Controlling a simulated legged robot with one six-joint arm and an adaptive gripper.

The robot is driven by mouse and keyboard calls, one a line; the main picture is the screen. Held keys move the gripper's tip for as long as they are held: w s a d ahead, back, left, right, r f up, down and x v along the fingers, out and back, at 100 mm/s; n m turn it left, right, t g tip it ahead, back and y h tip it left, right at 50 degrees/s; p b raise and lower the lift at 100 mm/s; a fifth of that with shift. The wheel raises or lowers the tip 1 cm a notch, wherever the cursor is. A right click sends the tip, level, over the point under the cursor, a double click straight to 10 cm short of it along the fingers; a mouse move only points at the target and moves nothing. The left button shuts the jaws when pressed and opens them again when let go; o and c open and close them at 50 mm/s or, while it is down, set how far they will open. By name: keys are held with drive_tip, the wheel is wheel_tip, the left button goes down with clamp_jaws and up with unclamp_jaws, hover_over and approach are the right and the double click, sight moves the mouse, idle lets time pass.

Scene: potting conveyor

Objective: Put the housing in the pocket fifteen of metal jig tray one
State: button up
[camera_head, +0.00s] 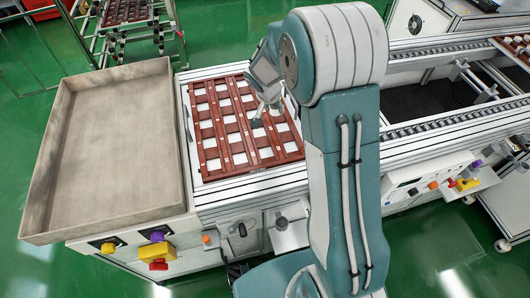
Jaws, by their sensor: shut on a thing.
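A reddish-brown jig tray (236,148) with a grid of pale square pockets lies on the conveyor's end, left of my arm. My gripper (266,114) points down over the right-hand middle part of this tray, close above it. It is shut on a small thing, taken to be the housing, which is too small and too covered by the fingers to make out. I cannot tell whether it touches the tray or which pocket lies below it. My arm hides the tray's upper right side.
A large empty grey bin (115,150) stands left of the tray. The conveyor (450,125) runs off to the right behind my arm. A yellow and red switch box (157,252) juts from the front. A rack (125,40) stands at the back left.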

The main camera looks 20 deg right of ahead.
drive_tip(key=w+d+r+m+g+h, duration=0.1)
drive_tip(key=w+d+r+m+g, duration=0.15)
drive_tip(key=d+m, duration=0.45)
drive_tip(key=m, duration=0.2)
hover_over(268, 152)
drive_tip(key=a, duration=0.1)
wheel_tip(268, 152, down, 9)
drive_tip(key=shift+a+r, duration=0.1)
drive_tip(key=shift+r, duration=0.05)
wheel_tip(268, 152, down, 4)
drive_tip(key=shift+s+a+r, duration=0.1)
drive_tip(key=shift+s+r, duration=0.05)
drive_tip(key=shift+r, duration=0.1)
drive_tip(key=o, duration=0.9)
drive_tip(key=shift+c, duration=0.2)
